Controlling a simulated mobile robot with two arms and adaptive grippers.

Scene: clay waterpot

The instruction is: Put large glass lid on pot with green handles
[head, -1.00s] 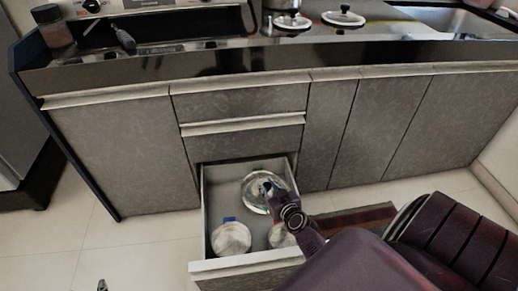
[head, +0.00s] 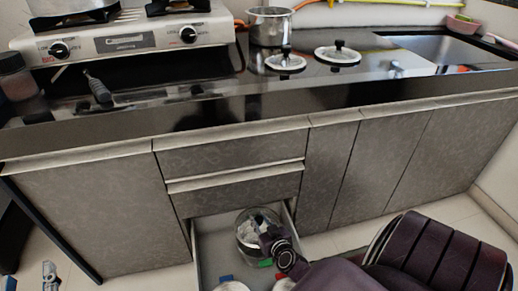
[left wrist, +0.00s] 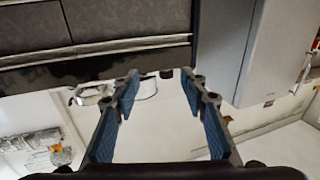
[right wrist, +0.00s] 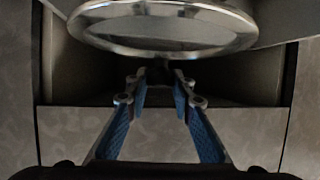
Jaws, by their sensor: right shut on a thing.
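The large glass lid (head: 246,236), clear with a metal rim, is above the open drawer in the head view. My right gripper (head: 267,231) is shut on its dark knob. In the right wrist view the lid's rim (right wrist: 160,50) fills the top, with the knob between my right fingertips (right wrist: 158,76). A small green part (head: 265,263) shows low in the drawer beside my right arm; whether it belongs to a pot with green handles cannot be told. My left gripper (head: 48,275) is at the lower left, open and empty in the left wrist view (left wrist: 161,77).
The open drawer (head: 206,245) also holds round things, one with a blue part (head: 226,278), cut by the frame. On the dark counter stand a steel pot (head: 268,27), two small glass lids (head: 285,62) (head: 338,54) and a stove (head: 125,42). The sink (head: 440,52) lies right.

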